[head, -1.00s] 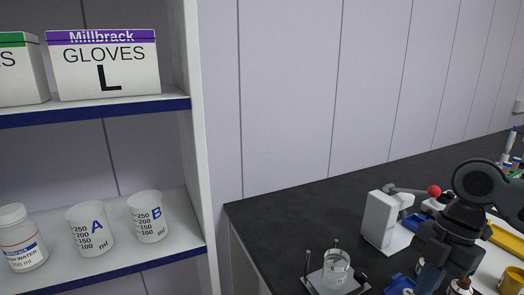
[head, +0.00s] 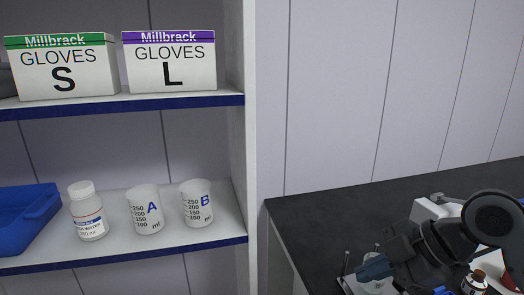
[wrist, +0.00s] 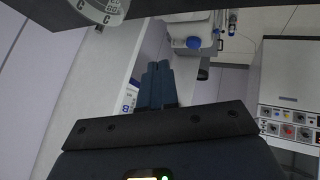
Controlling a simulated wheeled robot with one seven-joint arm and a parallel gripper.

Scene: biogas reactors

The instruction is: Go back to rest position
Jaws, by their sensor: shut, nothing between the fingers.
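My gripper (head: 370,268) is in the lower right of the head view, over the left part of the dark bench. In the wrist view my gripper's blue fingers (wrist: 159,84) are together with nothing between them. The fingers are clear of the shelf and its contents. My arm hides part of the bench behind it.
A shelf unit at left holds glove boxes S (head: 62,68) and L (head: 170,62). Below them are a blue bin (head: 28,222), a white bottle (head: 87,212), beaker A (head: 146,212) and beaker B (head: 197,206). The dark bench (head: 330,213) has equipment at right.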

